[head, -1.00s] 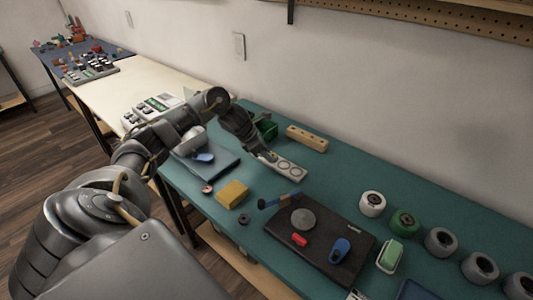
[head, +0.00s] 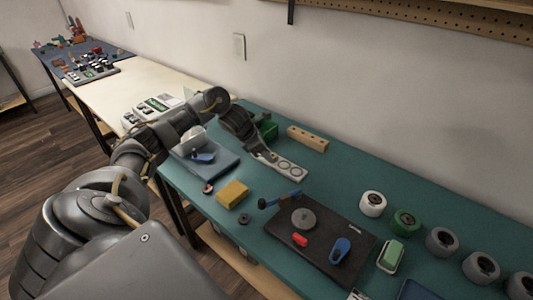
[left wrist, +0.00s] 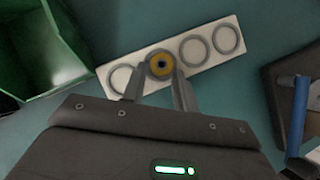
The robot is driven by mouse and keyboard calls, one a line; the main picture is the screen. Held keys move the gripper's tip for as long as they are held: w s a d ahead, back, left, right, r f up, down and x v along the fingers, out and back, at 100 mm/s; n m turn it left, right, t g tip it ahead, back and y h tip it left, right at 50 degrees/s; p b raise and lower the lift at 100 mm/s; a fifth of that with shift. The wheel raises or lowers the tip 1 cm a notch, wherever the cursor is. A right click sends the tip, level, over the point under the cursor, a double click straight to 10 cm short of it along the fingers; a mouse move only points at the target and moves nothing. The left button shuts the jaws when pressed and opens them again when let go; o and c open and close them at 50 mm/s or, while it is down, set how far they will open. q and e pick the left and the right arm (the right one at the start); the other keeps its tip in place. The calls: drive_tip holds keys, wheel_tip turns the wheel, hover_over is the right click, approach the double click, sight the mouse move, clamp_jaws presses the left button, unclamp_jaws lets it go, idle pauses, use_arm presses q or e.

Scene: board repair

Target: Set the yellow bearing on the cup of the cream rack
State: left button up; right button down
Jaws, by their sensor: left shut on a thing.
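The cream rack (head: 288,167) is a pale bar with a row of ring-shaped cups on the teal table. It also shows in the left wrist view (left wrist: 208,62). My left gripper (left wrist: 160,70) is shut on the yellow bearing (left wrist: 152,67), a small yellow ring with a dark centre, held between the fingertips. In the left wrist view the bearing appears over the second cup from the left; I cannot tell whether it touches. In the head view my left gripper (head: 268,154) is at the rack's far-left end, and the bearing is hidden. My right gripper is not in view.
A green bin (left wrist: 40,45) stands close beside the rack. A tan block with holes (head: 307,138) lies behind it. A dark board (head: 320,243) with a blue-handled tool (head: 282,199) is in front. A yellow block (head: 232,194) lies to the left, several rolls to the right.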

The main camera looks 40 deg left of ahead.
use_arm(q)
drive_tip(key=o, duration=0.5)
drive_tip(key=shift+s+d+f, duration=0.1)
drive_tip(key=shift+s+f, duration=0.15)
drive_tip(key=shift+f, duration=0.15)
drive_tip(key=shift+c, duration=0.2)
drive_tip(key=o, duration=0.5)
drive_tip(key=shift+s+d+r, duration=0.1)
drive_tip(key=shift+r, duration=0.05)
drive_tip(key=shift+c, duration=0.2)
drive_tip(key=shift+a, duration=0.25)
drive_tip(key=shift+c, duration=0.3)
drive_tip(key=shift+r, duration=0.1)
